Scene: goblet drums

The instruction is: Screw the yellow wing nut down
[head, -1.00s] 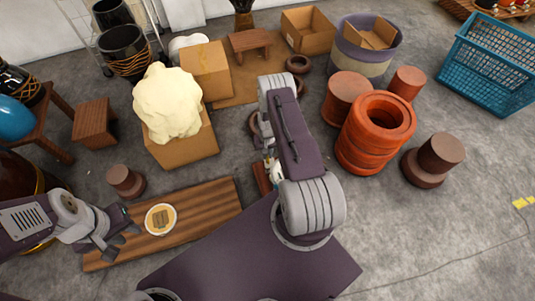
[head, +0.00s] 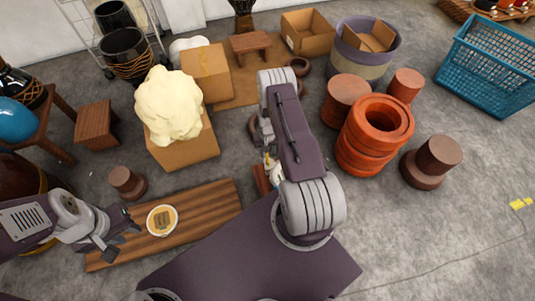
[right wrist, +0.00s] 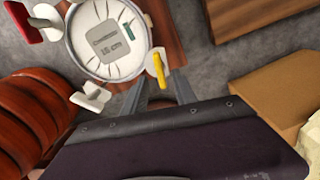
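The yellow wing nut (right wrist: 158,67) stands at the rim of a round drum head (right wrist: 108,40) in the right wrist view. A spot of yellow by the right gripper also shows in the head view (head: 267,162). My right gripper (right wrist: 160,88) is open, with one finger on each side of the yellow wing nut's near end; I cannot tell whether either touches it. A white wing nut (right wrist: 91,97) and a red one (right wrist: 19,13) sit elsewhere around the rim. My left gripper (head: 120,232) is open and empty above the wooden board. My right arm hides most of the drum in the head view.
A wooden board (head: 215,205) carries a round tub (head: 162,220). A cardboard box (head: 195,150) with a cream lump stands behind. Orange stacked rings (head: 370,135) and brown clay pieces (head: 347,98) stand right of my right arm.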

